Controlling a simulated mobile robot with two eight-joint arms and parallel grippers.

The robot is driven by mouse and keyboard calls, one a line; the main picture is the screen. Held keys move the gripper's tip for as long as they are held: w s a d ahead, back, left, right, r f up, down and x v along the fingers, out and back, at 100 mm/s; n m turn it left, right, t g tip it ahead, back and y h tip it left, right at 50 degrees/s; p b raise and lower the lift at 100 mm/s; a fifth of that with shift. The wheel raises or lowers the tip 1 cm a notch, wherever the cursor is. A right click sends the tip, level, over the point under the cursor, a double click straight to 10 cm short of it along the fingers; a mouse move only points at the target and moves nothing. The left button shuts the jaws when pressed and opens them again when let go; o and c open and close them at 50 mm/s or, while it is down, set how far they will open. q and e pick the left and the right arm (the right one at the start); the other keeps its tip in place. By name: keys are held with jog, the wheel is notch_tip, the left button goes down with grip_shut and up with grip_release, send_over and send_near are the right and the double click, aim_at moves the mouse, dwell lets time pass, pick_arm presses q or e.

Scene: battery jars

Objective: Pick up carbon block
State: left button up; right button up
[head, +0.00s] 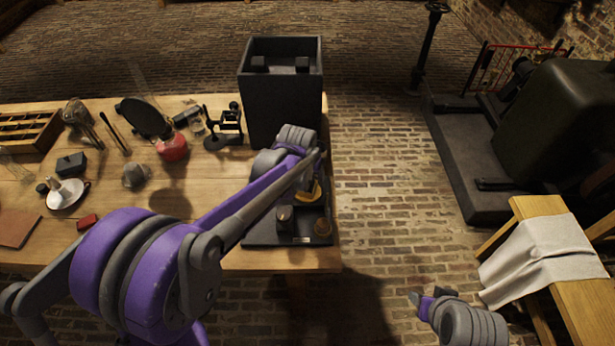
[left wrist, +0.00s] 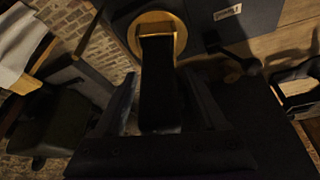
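In the left wrist view a tall dark block (left wrist: 157,85), which looks like the carbon block, stands against a round brass piece (left wrist: 184,38). My left gripper (left wrist: 160,92) is open, with one finger on each side of the block and narrow gaps showing between them. In the head view my left gripper (head: 312,182) is over the black base (head: 262,232) at the table's right end; the block is hard to make out there. My right gripper (head: 432,299) hangs off the table at the lower right; its fingers are too small to judge.
A large open black box (head: 280,105) stands behind the base. A dark stub (head: 284,217) and a brass piece (head: 322,227) are on the base.

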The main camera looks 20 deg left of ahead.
pick_arm(q)
grip_shut()
dwell(0.3)
